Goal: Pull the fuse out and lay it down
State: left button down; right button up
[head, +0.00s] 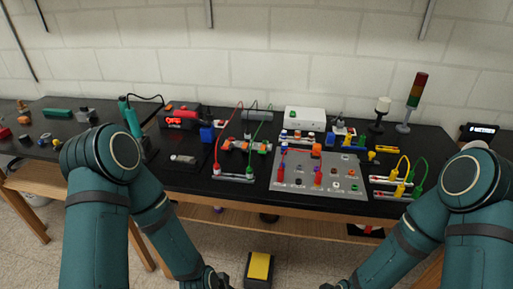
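A small pale piece (183,158), which looks like a fuse in a low dark holder, is on the black bench near its front edge, left of centre. It is too small to tell how it is seated. My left gripper (207,281) hangs in front of the bench at the bottom edge, partly cut off, well below and apart from that piece. My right gripper (338,286) is at the bottom edge right of centre, mostly cut off. Neither gripper touches anything that I can see, and their fingers cannot be made out.
A grey panel (325,188) with several coloured parts is right of centre. Leads with red and green plugs (234,177) stand left of it. A signal tower (410,103) is at the back right. A yellow-topped box (259,268) is on the floor between my grippers.

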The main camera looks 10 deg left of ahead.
aim_at(284, 145)
jog(key=l+u, duration=0.2)
jog(key=u, duration=0.3)
jog(key=i+l+u, duration=0.1)
jog(key=u, duration=0.35)
jog(key=l+u, duration=0.3)
jog(key=u, duration=0.2)
jog(key=k+l+u, duration=0.1)
jog(key=l+u, duration=0.15)
jog(key=l, duration=0.2)
jog(key=k+l+u, duration=0.2)
jog(key=l, duration=0.25)
jog(key=k+l, duration=0.1)
jog(key=l, duration=0.35)
jog(key=k+l+u, duration=0.1)
jog(key=l, duration=0.3)
